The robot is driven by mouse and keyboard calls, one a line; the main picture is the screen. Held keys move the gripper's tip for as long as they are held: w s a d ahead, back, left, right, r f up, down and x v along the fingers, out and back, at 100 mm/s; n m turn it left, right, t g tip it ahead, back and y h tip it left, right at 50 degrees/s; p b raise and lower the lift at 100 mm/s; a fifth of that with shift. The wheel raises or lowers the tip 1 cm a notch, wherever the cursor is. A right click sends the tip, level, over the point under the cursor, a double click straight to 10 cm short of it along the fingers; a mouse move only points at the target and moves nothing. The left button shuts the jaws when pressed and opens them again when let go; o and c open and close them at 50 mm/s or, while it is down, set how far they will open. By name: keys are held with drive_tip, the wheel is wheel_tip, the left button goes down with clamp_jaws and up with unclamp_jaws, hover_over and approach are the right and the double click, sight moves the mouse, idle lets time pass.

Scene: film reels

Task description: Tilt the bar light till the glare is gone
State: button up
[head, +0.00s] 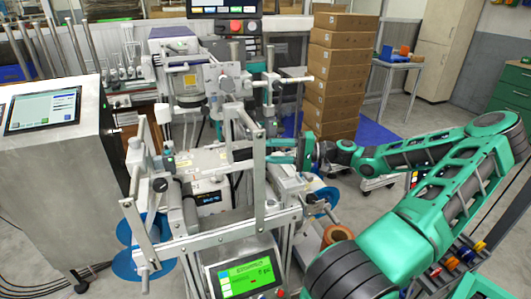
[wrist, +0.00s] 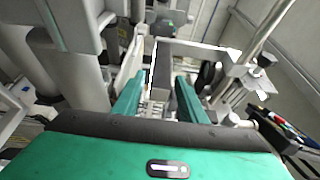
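My gripper (head: 276,150) reaches in from the right over the middle of the film machine, its fingers pointing left near an upright metal frame post (head: 259,165). In the wrist view, the two teal fingers of my gripper (wrist: 159,100) are spread apart. A dark bar (wrist: 163,68), possibly the bar light, lies beyond and between them, inside a pale metal frame. I cannot tell whether either finger touches it. The bar light cannot be picked out surely in the head view, and no glare on the film can be made out.
The machine's metal frame and rollers crowd the space around my gripper. Blue reels (head: 142,240) hang at the lower left. A green-lit screen (head: 245,277) is at the front. A steel console (head: 60,160) stands left; stacked cartons (head: 338,75) stand behind.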

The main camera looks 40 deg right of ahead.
clamp_jaws()
drive_tip(key=shift+f, duration=0.1)
drive_tip(key=n+y, duration=0.1)
drive_tip(key=n, duration=0.1)
drive_tip(key=shift+f+n+t, duration=0.15)
drive_tip(key=shift+n+t, duration=0.25)
drive_tip(key=shift+f+n+y, duration=0.15)
drive_tip(key=shift+n+y, duration=0.55)
drive_tip(key=shift+n, duration=1.1)
drive_tip(key=shift+o, duration=1.1)
unclamp_jaws()
